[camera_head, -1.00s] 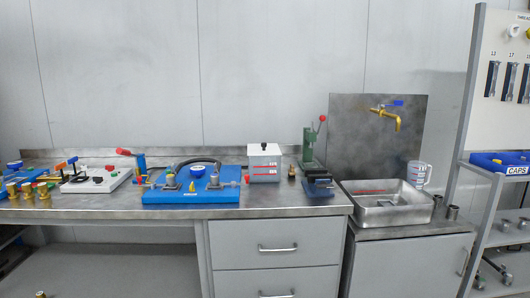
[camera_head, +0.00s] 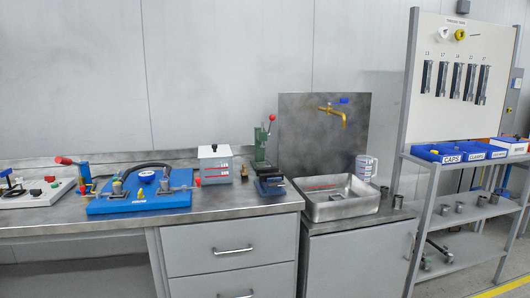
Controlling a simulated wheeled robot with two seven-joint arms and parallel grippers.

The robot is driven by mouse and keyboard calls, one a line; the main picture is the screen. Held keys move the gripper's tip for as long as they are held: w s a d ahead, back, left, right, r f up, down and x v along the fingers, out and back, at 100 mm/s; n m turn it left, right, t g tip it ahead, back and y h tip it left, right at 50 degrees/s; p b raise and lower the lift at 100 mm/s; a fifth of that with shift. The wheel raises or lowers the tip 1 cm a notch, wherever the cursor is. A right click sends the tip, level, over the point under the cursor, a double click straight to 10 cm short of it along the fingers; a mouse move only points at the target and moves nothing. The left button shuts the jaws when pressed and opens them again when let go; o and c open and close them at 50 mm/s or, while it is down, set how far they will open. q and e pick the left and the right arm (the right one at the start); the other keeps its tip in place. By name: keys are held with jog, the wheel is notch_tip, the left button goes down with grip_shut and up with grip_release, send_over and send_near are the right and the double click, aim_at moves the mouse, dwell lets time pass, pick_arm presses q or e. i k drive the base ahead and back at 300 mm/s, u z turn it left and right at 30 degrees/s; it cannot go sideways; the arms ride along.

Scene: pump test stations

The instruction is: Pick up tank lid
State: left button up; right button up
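The tank (camera_head: 216,170) is a pale grey box with red markings on its front. It stands on the steel workbench behind the drawers. Neither of my grippers shows in the head view.
A blue pump board (camera_head: 140,202) with a hose stands left of the tank. A green press (camera_head: 262,150) with a red-knobbed lever and a dark vise (camera_head: 270,186) stand to its right. Further right are a steel sink (camera_head: 338,206), a brass tap (camera_head: 333,112) and a shelf rack (camera_head: 436,200).

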aim_at(214, 151)
jog(key=z, duration=1.1)
jog(key=i, duration=2.7)
jog(key=u, duration=2.65)
